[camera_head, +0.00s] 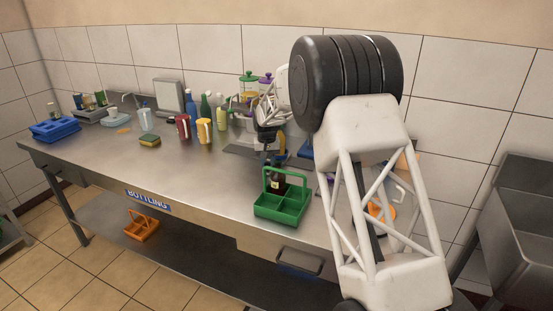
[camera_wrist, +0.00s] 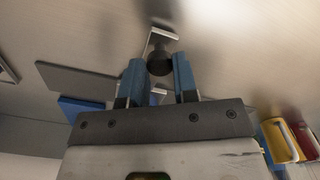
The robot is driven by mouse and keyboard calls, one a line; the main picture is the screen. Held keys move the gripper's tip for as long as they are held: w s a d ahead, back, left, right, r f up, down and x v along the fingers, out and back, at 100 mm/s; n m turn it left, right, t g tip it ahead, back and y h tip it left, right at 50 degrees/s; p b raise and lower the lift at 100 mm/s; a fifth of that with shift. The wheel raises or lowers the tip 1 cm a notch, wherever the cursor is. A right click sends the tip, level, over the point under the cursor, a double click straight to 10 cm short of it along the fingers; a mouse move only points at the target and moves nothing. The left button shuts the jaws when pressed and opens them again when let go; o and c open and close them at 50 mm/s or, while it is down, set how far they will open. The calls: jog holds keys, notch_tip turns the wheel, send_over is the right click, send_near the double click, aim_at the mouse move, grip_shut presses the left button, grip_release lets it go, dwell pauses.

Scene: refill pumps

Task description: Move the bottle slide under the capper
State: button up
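My gripper (camera_head: 266,136) is over the back right part of the steel bench, pointing down. In the wrist view its two blue fingers (camera_wrist: 160,64) stand apart, one on each side of a dark round knob (camera_wrist: 159,63). Their inner faces look very close to the knob; I cannot tell whether they touch it. The knob sits over a narrow pale metal strip (camera_wrist: 162,35), possibly part of the bottle slide. The slide and the capper cannot be made out clearly; my arm covers that area in the head view.
A green crate (camera_head: 281,207) holding a brown bottle (camera_head: 278,180) stands at the bench's front edge. A red jug (camera_head: 183,127), a yellow jug (camera_head: 204,131) and several bottles stand left of my gripper. A sponge (camera_head: 149,140) lies farther left. The bench's front left is clear.

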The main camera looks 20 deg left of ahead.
jog(key=shift+d, duration=0.15)
jog(key=shift+d, duration=2.95)
jog(key=shift+d, duration=2.15)
jog(key=o, duration=0.9)
jog(key=shift+c, duration=0.2)
jog(key=shift+r, duration=0.1)
notch_tip(320, 180, up, 8)
